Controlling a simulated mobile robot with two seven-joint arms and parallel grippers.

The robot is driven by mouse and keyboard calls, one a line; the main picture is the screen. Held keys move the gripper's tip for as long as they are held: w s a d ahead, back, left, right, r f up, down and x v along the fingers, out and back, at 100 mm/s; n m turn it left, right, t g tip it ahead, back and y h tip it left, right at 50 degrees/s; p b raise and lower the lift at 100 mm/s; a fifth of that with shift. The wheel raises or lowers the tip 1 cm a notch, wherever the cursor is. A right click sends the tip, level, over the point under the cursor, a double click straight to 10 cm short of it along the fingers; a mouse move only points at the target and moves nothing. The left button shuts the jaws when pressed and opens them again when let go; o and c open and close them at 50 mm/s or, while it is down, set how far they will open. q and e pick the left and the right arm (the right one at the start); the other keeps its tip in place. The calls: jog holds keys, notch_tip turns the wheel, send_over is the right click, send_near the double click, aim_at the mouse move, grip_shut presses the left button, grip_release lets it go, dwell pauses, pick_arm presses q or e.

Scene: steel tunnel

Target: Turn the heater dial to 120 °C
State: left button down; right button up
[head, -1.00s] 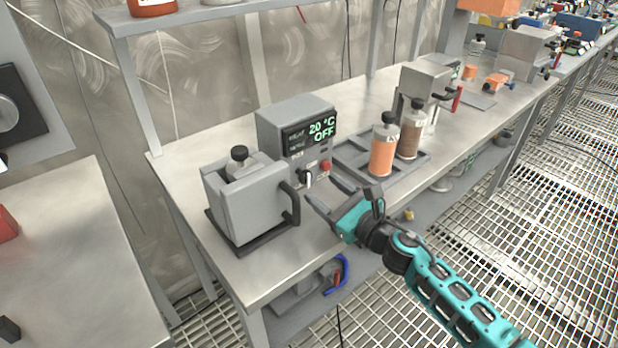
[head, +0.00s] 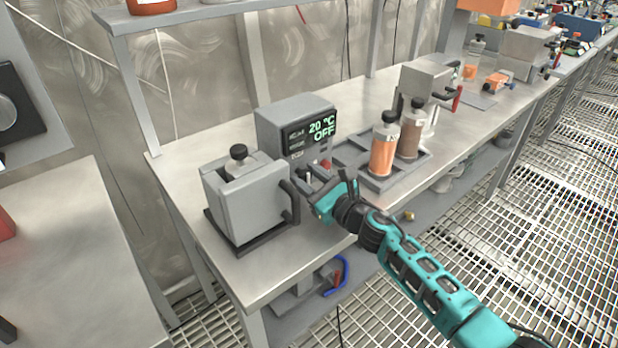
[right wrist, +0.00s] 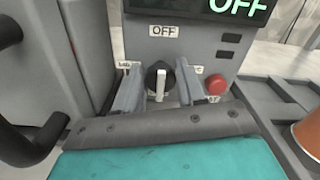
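The heater control box (head: 298,125) stands on the steel bench; its green display reads 20 °C and OFF. The dial (right wrist: 160,80) is a black knob with a white pointer bar, nearly upright towards the OFF label above it. Smaller labels lie left and right of the dial, too small to read. My right gripper (right wrist: 160,92) is open, one finger on each side of the dial, with gaps between them and the knob. In the head view my right gripper (head: 311,187) is in front of the box's lower face and partly hides the dial. My left gripper is not in view.
A red button (right wrist: 216,84) sits just right of the dial. A grey vessel (head: 245,195) with a dark handle (head: 291,203) stands close on the left. A tray (head: 385,182) with orange and brown bottles is on the right.

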jog(key=c, duration=0.6)
jog(key=shift+m, duration=0.3)
jog(key=m, duration=0.3)
jog(key=shift+d+m, duration=0.1)
jog(key=shift+m, duration=1.5)
jog(key=o, duration=1)
